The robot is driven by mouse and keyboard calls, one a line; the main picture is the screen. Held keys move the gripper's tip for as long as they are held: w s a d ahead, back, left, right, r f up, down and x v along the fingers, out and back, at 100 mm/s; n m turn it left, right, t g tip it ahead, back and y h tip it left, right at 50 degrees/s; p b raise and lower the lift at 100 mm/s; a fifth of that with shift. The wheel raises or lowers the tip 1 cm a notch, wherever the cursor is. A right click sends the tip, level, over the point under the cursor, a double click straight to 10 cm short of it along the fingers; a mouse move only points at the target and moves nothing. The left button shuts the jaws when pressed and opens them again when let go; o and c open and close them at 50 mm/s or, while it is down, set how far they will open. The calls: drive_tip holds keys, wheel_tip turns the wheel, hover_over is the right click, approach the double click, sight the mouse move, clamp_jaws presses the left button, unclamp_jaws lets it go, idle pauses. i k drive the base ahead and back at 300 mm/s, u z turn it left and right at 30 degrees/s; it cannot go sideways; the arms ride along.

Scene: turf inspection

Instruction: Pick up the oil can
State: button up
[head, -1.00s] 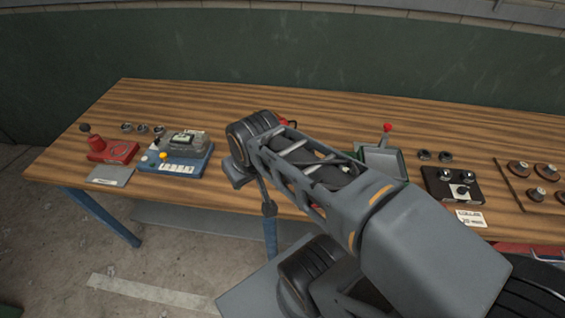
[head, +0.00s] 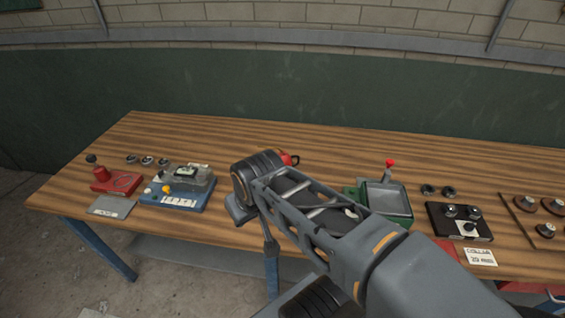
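A small red object (head: 289,159) with a dark part stands on the wooden bench just behind my arm. My arm hides much of it, so I cannot tell if it is the oil can. Another red piece (head: 116,181), a base with a raised part and a black ball beside it, sits at the bench's left end. My arm reaches from the lower right up over the front edge of the bench. Its fingertips cannot be made out, and no hold on anything shows.
The wooden bench (head: 215,136) has free room along its back. A blue device (head: 178,198) stands at left. A green-edged tray (head: 386,200) with a red-knobbed lever, a black box (head: 459,222), a label card (head: 480,257) and several round parts lie to the right.

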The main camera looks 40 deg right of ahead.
sight(287, 159)
drive_tip(key=u, duration=2.2)
drive_tip(key=i, duration=1.25)
drive_tip(key=z, duration=2.95)
drive_tip(key=i, duration=0.5)
